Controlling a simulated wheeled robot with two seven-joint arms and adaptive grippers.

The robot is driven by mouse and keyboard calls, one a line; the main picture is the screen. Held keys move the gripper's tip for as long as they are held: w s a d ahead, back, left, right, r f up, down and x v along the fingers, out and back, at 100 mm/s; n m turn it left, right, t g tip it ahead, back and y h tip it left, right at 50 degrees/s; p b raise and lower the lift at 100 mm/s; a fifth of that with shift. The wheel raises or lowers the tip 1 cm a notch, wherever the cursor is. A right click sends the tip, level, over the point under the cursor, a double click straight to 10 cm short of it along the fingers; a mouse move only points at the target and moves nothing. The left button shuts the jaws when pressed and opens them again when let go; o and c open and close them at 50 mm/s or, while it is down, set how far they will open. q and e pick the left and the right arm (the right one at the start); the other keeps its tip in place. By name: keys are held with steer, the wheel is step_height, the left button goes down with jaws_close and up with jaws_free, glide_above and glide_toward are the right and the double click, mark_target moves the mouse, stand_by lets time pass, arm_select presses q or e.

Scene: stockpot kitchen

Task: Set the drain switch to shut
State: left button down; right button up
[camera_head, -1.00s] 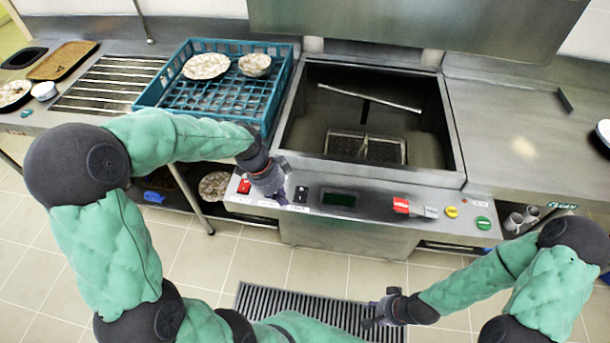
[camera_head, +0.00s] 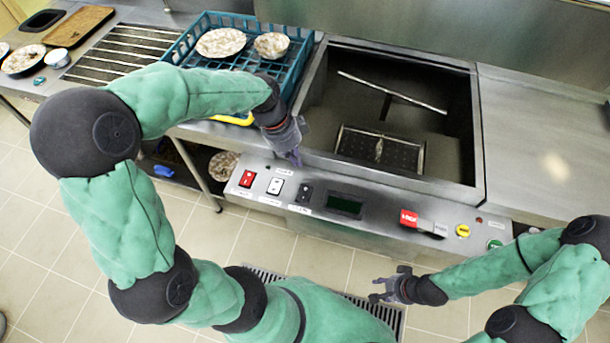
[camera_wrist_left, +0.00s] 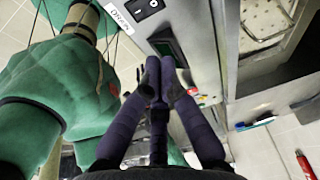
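The drain switch (camera_head: 304,193) is a black rocker on the steel front panel (camera_head: 385,208), right of a white and a red rocker. In the left wrist view the black rocker (camera_wrist_left: 147,9) shows at the top edge beside a label that seems to read DRAIN; which way it is tipped I cannot tell. My left gripper (camera_head: 296,160) is above the panel's rear edge, apart from the switch. Its fingers (camera_wrist_left: 160,68) are together with nothing between them. My right gripper (camera_head: 376,289) is open and empty, low in front of the panel.
The white rocker (camera_head: 275,186) and red rocker (camera_head: 247,178) sit close left of the drain switch. An open basin (camera_head: 450,120) and a blue dish rack (camera_head: 185,50) are behind.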

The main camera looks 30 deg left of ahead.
arm_select(q)
steer(key=b, duration=0.4)
glide_toward(309, 189)
steer(key=x, duration=0.5)
steer(key=shift+d, duration=0.35)
steer(key=shift+w+f+b, duration=0.1)
steer(key=shift+f+b, duration=0.3)
steer(key=shift+f, duration=0.4)
steer(key=shift+f, duration=0.25)
steer(key=shift+w+f, duration=0.15)
steer(key=shift+w, duration=0.05)
steer(key=shift+s, duration=0.2)
steer(key=shift+s+d+r, duration=0.1)
steer(key=shift+s+r, duration=0.25)
steer(key=shift+s, duration=0.2)
